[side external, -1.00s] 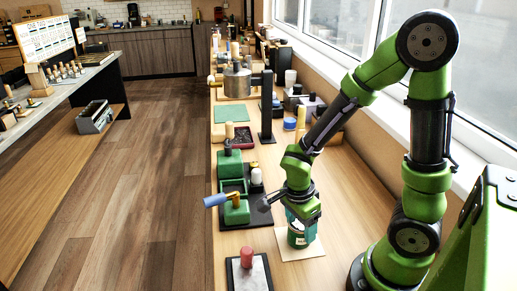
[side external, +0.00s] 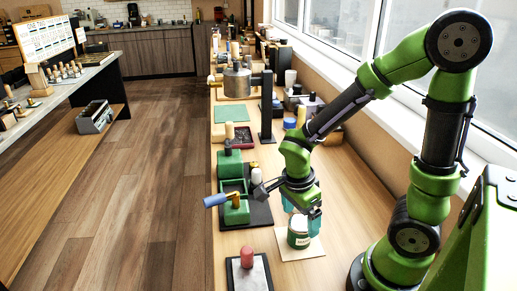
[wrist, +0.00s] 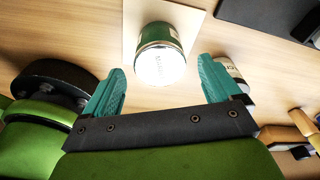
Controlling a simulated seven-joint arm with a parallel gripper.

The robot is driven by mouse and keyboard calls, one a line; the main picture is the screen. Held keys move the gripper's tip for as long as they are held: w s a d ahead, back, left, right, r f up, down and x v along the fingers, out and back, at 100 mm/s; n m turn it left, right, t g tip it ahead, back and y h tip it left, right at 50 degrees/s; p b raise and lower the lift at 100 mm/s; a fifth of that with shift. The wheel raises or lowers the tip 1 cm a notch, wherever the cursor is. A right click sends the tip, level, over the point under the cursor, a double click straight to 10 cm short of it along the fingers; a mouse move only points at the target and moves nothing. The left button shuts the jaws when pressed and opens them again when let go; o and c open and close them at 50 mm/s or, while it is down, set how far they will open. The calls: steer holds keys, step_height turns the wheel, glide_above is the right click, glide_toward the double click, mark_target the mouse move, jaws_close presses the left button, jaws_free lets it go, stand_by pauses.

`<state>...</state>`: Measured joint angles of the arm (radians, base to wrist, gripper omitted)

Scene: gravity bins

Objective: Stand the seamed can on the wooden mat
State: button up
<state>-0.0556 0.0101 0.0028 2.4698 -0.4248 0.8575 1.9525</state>
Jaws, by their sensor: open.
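The seamed can (side external: 298,240) is dark green with a pale label and a light metal top. It stands upright on the pale wooden mat (side external: 316,250). In the wrist view the can (wrist: 166,36) shows its bright end between and beyond the fingers, with the mat (wrist: 198,22) behind it. My gripper (side external: 301,212) is just above the can, with its teal fingers apart. In the wrist view the gripper (wrist: 160,78) is open and empty, with a gap between each finger and the can.
A red-topped piece on a plate (side external: 247,258) is at the front left. Bare table lies behind the mat, toward the window.

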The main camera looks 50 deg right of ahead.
step_height(320, 180, up, 8)
steer(key=a, duration=0.1)
step_height(320, 180, up, 5)
steer(key=n+t+y, duration=0.2)
steer(key=n+t, duration=0.2)
steer(key=n, duration=0.5)
glide_above(295, 225)
steer(key=a, duration=0.2)
steer(key=shift+a+r+n+t+y, duration=0.25)
steer(key=shift+r+n+t, duration=0.45)
steer(key=shift+n, duration=0.9)
steer(key=shift+a+r+n+t+y, duration=0.25)
steer(key=shift+r+n+t, duration=0.45)
steer(key=shift+n, duration=0.9)
steer(key=shift+a+r+n+t+y, duration=0.25)
steer(key=shift+r+n+t, duration=0.45)
steer(key=shift+n, duration=0.9)
steer(key=shift+r, duration=0.15)
